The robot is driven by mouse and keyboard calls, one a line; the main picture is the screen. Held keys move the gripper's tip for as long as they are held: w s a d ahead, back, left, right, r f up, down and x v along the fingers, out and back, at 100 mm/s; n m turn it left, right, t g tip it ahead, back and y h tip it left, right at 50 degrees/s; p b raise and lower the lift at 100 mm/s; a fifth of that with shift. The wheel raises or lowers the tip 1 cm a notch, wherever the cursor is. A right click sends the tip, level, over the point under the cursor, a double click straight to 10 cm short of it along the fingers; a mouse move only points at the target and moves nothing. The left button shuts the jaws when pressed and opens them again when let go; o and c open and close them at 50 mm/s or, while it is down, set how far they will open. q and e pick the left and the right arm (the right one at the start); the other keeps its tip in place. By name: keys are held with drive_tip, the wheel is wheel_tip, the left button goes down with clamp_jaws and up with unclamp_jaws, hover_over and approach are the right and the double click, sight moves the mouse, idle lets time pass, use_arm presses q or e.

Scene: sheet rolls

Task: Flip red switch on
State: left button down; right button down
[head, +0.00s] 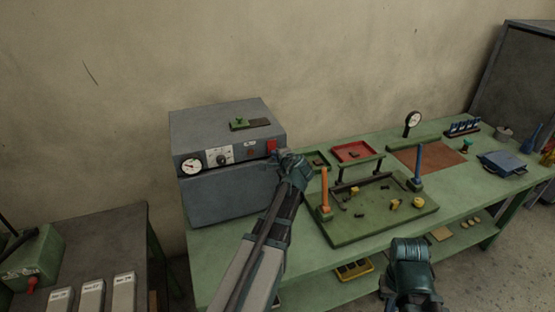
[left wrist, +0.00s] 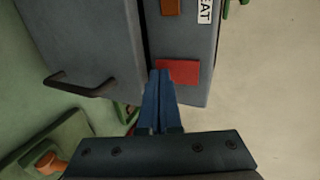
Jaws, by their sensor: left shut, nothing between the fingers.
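A grey oven-like box (head: 230,200) stands at the left end of the green bench. Its front panel carries a red switch (head: 271,146) at the right end. In the left wrist view the red switch (left wrist: 180,72) is a flat red rectangle close to a label ending in "EAT". My left gripper (head: 280,157) is at the panel, just below and right of the switch. In the left wrist view the blue fingers (left wrist: 160,75) are together and empty, their tips at the switch's edge; contact cannot be told. My right gripper (head: 410,255) is low at front, its fingers hidden.
A gauge (head: 191,166) and a knob (head: 222,158) sit on the panel left of the switch. A handle (left wrist: 80,87) sticks out from the box front. A green tray (head: 370,232) with small parts and an orange post (head: 325,190) stand right of my left arm.

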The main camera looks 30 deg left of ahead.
idle(0.3)
drive_tip(key=shift+f, duration=0.1)
idle(0.3)
drive_tip(key=shift+r+p, duration=0.7)
drive_tip(key=shift+r, duration=0.1)
